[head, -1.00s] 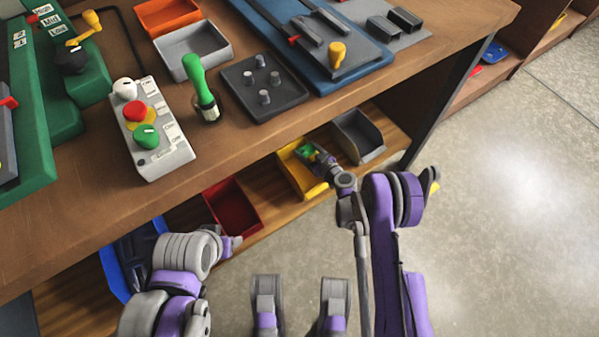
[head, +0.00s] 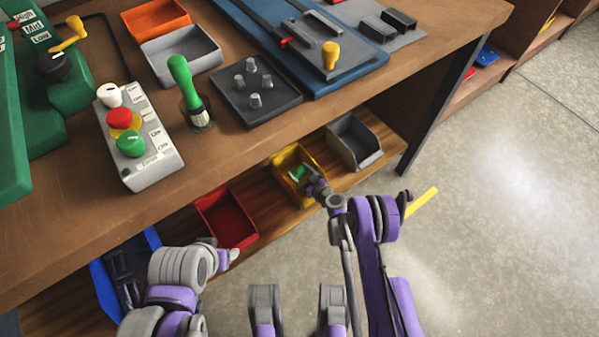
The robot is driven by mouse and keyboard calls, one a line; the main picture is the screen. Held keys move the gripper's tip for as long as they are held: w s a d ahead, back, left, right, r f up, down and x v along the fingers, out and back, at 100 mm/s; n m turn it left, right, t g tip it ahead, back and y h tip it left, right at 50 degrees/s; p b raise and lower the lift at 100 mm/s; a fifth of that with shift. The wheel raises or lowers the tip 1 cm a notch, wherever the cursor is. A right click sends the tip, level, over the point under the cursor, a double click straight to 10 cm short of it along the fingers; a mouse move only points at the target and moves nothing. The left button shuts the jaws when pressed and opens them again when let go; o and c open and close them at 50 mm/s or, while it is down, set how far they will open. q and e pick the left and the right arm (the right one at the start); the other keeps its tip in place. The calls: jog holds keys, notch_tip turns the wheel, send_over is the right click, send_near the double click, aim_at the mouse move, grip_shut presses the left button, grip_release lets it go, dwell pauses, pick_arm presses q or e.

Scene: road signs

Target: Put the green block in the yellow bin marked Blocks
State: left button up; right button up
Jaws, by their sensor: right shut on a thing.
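The yellow bin (head: 281,161) stands on the lower shelf under the workbench, between a red bin and a grey bin. The green block (head: 298,173) shows small inside the outline of the yellow bin. My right gripper (head: 304,177) reaches over the yellow bin's front and is shut on the green block. Whether the block touches the bin's floor I cannot tell. No label on the bin can be read. My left gripper (head: 234,255) is near the red bin's front, apart from the yellow bin; its fingers are too small to judge.
The red bin (head: 229,222) is left of the yellow bin, the grey bin (head: 352,143) right of it. A blue tray (head: 104,288) lies at the shelf's left. The workbench top (head: 215,140) overhangs the shelf. A yellow strip (head: 423,201) is on the open floor at right.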

jog(key=shift+f, duration=0.1)
jog(key=shift+f, duration=0.4)
jog(key=shift+f, duration=0.1)
jog(key=o, duration=1.4)
